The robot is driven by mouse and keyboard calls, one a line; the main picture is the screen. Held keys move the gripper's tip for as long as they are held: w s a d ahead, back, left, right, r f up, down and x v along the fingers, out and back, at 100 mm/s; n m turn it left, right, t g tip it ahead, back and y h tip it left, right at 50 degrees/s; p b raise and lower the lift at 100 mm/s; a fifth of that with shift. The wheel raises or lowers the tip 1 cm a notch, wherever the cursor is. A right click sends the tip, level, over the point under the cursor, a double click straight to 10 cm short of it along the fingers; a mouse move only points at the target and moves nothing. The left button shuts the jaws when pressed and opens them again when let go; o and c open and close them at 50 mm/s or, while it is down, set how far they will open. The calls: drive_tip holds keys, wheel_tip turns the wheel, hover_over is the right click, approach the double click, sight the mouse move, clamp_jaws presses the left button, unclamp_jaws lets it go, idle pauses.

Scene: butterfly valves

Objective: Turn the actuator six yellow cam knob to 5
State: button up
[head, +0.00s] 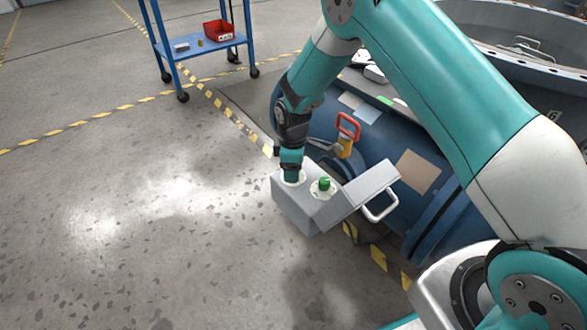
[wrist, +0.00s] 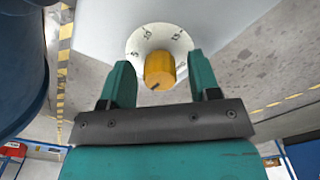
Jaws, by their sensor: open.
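The yellow cam knob (wrist: 159,70) stands on a round white dial with numbers (wrist: 178,38) in the wrist view. A dark mark shows on the knob's end face, and a "5" is readable on the dial's left side. My gripper (wrist: 162,75) is open, with one teal finger on each side of the knob and gaps visible between fingers and knob. In the head view my gripper (head: 291,172) points down at the left dial of the grey actuator box (head: 300,207) and hides the yellow knob. The box's lid (head: 372,184) with a handle stands open.
A green knob (head: 325,183) sits on a second dial right beside my gripper. A red-handled lever (head: 348,127) and a blue valve body (head: 390,145) are behind the box. A blue cart (head: 205,50) stands farther back. The floor at left is clear.

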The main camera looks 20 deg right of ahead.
drive_tip(key=c, duration=0.9)
drive_tip(key=shift+r+m+p, duration=0.15)
drive_tip(key=shift+m+p, duration=0.15)
drive_tip(key=shift+p, duration=0.1)
drive_tip(key=shift+r+m+p, duration=0.1)
drive_tip(key=shift+m+p, duration=0.8)
drive_tip(key=m+p, duration=0.2)
drive_tip(key=m, duration=0.1)
drive_tip(key=shift+m, duration=0.3)
drive_tip(key=m+p, duration=0.3)
drive_tip(key=m, duration=0.2)
drive_tip(key=shift+m, duration=0.4)
drive_tip(key=shift+f, duration=0.2)
